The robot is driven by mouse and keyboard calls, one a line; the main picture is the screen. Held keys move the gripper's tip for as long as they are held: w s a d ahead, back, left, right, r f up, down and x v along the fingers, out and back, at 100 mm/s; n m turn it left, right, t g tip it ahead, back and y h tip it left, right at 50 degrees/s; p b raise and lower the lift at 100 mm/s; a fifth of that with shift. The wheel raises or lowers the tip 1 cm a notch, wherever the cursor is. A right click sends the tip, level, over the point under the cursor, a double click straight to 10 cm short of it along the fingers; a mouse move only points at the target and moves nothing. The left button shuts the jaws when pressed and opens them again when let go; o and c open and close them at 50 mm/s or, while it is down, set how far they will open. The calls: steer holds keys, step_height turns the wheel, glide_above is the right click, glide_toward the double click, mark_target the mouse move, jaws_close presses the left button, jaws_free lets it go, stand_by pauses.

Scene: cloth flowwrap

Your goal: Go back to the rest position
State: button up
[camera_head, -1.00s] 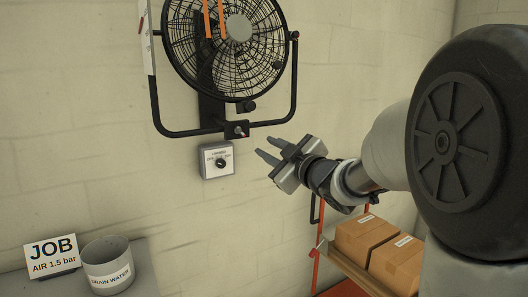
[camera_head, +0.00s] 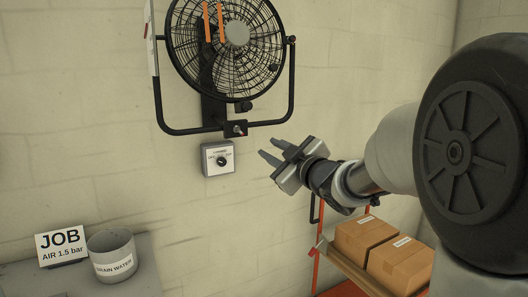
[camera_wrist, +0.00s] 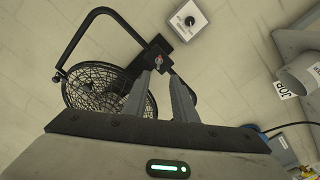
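My gripper (camera_head: 288,150) is held in the air to the right of the wall switch box and below right of the fan, touching neither. Its two grey fingers are apart with nothing between them; they also show in the wrist view (camera_wrist: 162,95). My arm reaches in from the right side of the head view.
A black wall fan (camera_head: 237,35) with orange strips hangs above a switch box (camera_head: 218,158) with a dark knob. A grey bench (camera_head: 135,278) at lower left bears a JOB sign (camera_head: 62,245) and a drain water cup (camera_head: 112,256). Cardboard boxes (camera_head: 366,235) sit on a rack at lower right.

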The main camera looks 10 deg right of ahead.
steer(key=s+d+f+m+g+h, duration=0.35)
steer(key=s+d+m+h, duration=0.45)
steer(key=s, duration=0.4)
steer(key=s+a+f+m+g, duration=0.1)
steer(key=s+f+g, duration=0.1)
steer(key=s+f, duration=0.35)
steer(key=s+a+f+m+g+y, duration=0.1)
steer(key=s+f+m+g, duration=0.15)
steer(key=s, duration=0.65)
steer(key=s+a+f+m+g, duration=0.1)
steer(key=s+a+f+g, duration=0.15)
steer(key=s, duration=0.55)
step_height(320, 180, up, 16)
steer(key=p, duration=1.7)
steer(key=shift+s+d, duration=0.2)
steer(key=shift+s, duration=0.15)
steer(key=shift+n+g, duration=0.25)
